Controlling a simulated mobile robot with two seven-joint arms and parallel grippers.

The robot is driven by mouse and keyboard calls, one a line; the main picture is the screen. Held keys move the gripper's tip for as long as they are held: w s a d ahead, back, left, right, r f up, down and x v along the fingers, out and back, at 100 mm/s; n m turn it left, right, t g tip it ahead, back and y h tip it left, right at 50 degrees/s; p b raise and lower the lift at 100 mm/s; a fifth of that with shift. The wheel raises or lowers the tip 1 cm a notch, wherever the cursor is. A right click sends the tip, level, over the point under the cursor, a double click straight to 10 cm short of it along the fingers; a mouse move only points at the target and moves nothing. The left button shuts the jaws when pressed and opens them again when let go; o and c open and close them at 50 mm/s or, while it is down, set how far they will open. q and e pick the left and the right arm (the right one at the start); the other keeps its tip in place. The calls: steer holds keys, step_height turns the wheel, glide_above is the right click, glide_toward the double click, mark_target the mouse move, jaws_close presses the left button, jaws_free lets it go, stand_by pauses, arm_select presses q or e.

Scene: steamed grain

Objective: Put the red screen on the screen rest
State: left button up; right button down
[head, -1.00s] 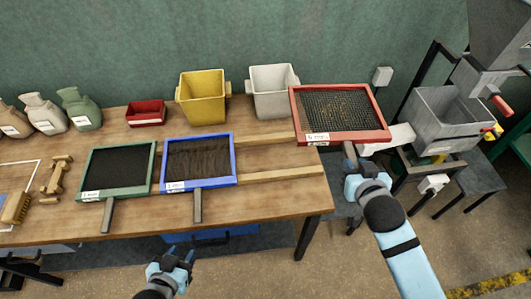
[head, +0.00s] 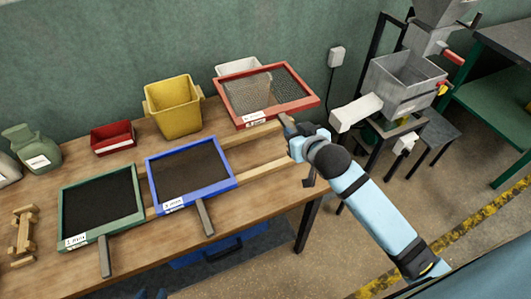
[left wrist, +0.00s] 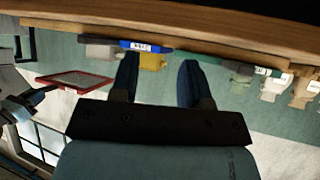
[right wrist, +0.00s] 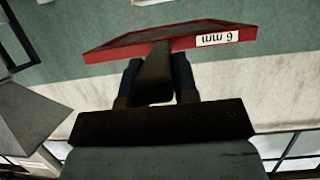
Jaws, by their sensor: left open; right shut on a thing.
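The red screen (head: 312,103) is held in the air over the right part of the wooden rails of the screen rest (head: 270,171), in front of the white bin. My right gripper (head: 290,127) is shut on its handle; in the right wrist view the handle (right wrist: 155,75) lies between the fingers, under the red frame (right wrist: 185,42) with its "6 mm" label. The blue screen (head: 190,172) and the green screen (head: 100,200) lie on the rest, handles toward the front.
A yellow bin (head: 172,108), white bin (head: 237,67) and red tray (head: 112,137) stand along the back. A grey hopper machine (head: 405,85) stands right of the table. The rails right of the blue screen are bare.

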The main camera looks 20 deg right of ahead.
steer(key=w, duration=0.1)
steer(key=w+f+b, duration=0.1)
steer(key=w+f, duration=0.1)
steer(key=shift+d, duration=0.3)
steer(key=shift+f+b, duration=0.3)
steer(key=shift+f, duration=9.1)
steer(key=c, duration=0.9)
jaws_free()
steer(key=shift+s, duration=0.1)
